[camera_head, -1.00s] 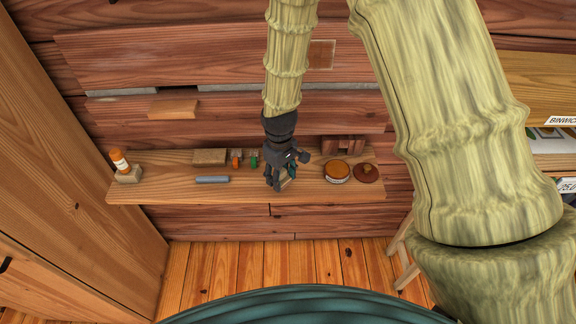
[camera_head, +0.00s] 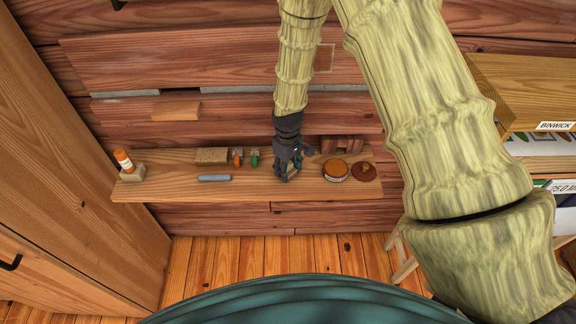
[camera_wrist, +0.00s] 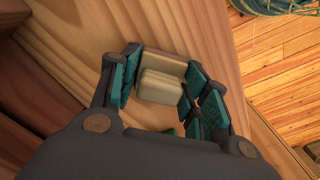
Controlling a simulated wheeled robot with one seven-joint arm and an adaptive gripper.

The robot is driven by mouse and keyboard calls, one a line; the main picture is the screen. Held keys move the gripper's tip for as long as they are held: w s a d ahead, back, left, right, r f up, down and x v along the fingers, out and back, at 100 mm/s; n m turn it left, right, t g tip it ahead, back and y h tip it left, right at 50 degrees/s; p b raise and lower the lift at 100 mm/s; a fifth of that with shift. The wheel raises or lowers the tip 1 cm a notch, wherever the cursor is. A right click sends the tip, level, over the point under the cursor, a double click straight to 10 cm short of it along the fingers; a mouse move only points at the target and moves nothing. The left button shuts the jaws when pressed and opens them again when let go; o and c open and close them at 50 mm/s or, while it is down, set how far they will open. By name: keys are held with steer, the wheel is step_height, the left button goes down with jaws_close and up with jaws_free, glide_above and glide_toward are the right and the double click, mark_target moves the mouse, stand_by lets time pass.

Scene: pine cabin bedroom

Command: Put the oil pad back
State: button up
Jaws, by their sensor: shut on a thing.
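My gripper (camera_head: 287,174) is over the shelf, left of a round tin, with its fingers pointing down. In the wrist view my gripper (camera_wrist: 162,90) has its teal-padded fingers closed around a cream, layered block (camera_wrist: 162,84), which looks like the oil pad. I cannot tell whether the pad touches the shelf. The round tin (camera_head: 335,170) has an orange-brown inside or top and a pale rim. A dark brown round lid-like disc with a knob (camera_head: 363,172) lies to its right.
The wooden shelf (camera_head: 250,190) also holds a grey-blue bar (camera_head: 214,178), a tan block (camera_head: 211,156), orange (camera_head: 238,157) and green (camera_head: 254,158) small items, and an orange bottle (camera_head: 123,159) at the left end. A brown wooden rack (camera_head: 342,144) stands behind the tin.

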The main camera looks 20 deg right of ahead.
steer(key=o, duration=0.9)
step_height(320, 180, up, 12)
steer(key=b, duration=0.3)
stand_by(0.5)
